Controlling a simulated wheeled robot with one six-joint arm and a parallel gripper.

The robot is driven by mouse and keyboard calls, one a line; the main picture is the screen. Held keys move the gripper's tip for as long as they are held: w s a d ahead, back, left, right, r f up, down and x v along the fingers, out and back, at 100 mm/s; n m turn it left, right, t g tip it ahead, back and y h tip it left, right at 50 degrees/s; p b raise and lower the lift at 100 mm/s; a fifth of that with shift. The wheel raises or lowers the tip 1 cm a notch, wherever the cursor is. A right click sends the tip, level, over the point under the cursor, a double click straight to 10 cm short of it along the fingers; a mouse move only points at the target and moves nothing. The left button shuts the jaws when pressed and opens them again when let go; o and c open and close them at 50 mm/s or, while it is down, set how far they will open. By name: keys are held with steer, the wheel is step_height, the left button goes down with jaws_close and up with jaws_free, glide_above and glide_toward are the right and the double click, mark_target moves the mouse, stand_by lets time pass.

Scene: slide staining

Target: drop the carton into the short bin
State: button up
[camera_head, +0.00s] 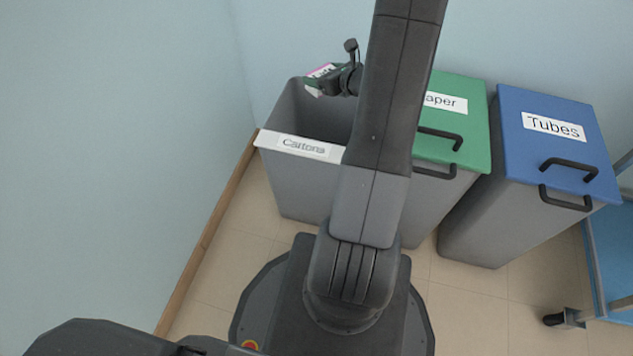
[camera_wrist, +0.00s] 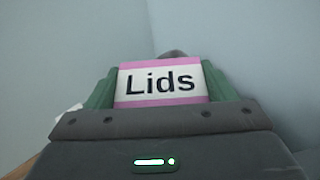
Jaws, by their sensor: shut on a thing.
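The carton (camera_wrist: 161,84) is a white box with pink bands and the word "Lids", held between the green finger pads of my gripper (camera_wrist: 160,90). In the head view my gripper (camera_head: 323,78) is above the back part of the open grey bin (camera_head: 300,190), with a small pink and white part of the carton (camera_head: 320,71) showing. This bin is lower than its neighbours and has a white front strip labelled "Cartons". My arm hides its right side, and its floor cannot be seen.
A grey bin with a green lid (camera_head: 462,98), its label partly hidden, stands right of the open bin. A bin with a blue lid (camera_head: 548,98) labelled "Tubes" stands farther right. Pale walls (camera_head: 130,130) close in the left and back.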

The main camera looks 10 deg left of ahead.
step_height(320, 180, down, 6)
steer(key=b, duration=0.4)
steer(key=shift+r, duration=0.1)
steer(key=o, duration=1)
steer(key=shift+d+r, duration=0.1)
steer(key=p+v, duration=0.2)
steer(key=v, duration=0.5)
steer(key=shift+s, duration=0.2)
